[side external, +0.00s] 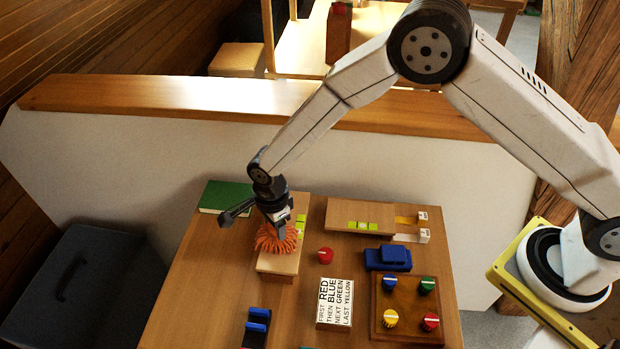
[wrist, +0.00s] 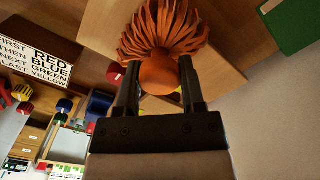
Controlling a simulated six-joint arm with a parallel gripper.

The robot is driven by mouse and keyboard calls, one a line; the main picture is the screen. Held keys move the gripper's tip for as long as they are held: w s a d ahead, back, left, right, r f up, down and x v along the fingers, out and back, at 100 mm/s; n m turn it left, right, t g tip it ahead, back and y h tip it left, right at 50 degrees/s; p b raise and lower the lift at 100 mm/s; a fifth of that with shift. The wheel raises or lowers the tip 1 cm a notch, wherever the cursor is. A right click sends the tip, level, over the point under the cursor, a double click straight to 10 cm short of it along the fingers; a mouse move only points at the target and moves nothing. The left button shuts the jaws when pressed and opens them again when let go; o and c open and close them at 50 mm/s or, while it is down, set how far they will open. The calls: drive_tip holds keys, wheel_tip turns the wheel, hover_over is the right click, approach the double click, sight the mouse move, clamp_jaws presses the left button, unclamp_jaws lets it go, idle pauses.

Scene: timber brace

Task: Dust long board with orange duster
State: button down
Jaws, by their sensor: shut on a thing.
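An orange duster (side external: 270,240) with shaggy strands is at the left part of the table. My gripper (side external: 276,216) is shut on it from above. In the wrist view the fingers (wrist: 160,88) close around the duster's rounded orange end (wrist: 159,75), and its strands (wrist: 165,30) fan out beyond. A long light-wood board (side external: 279,263) lies under the duster, running front to back. The strands hide its middle, and I cannot tell whether they press on it or hover just above. Green and white marks show on the board beside my gripper.
A second wooden piece (side external: 343,213) lies at the back. A green book (side external: 224,196), red knob (side external: 325,254), blue block (side external: 388,258), printed sign (side external: 335,303) and knob panel (side external: 408,308) share the table (side external: 190,300). The front left is mostly clear.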

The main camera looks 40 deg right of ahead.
drive_tip(key=shift+s+a, duration=1.15)
drive_tip(key=shift+s+a+r, duration=0.1)
drive_tip(key=shift+r, duration=0.05)
wheel_tip(320, 180, up, 8)
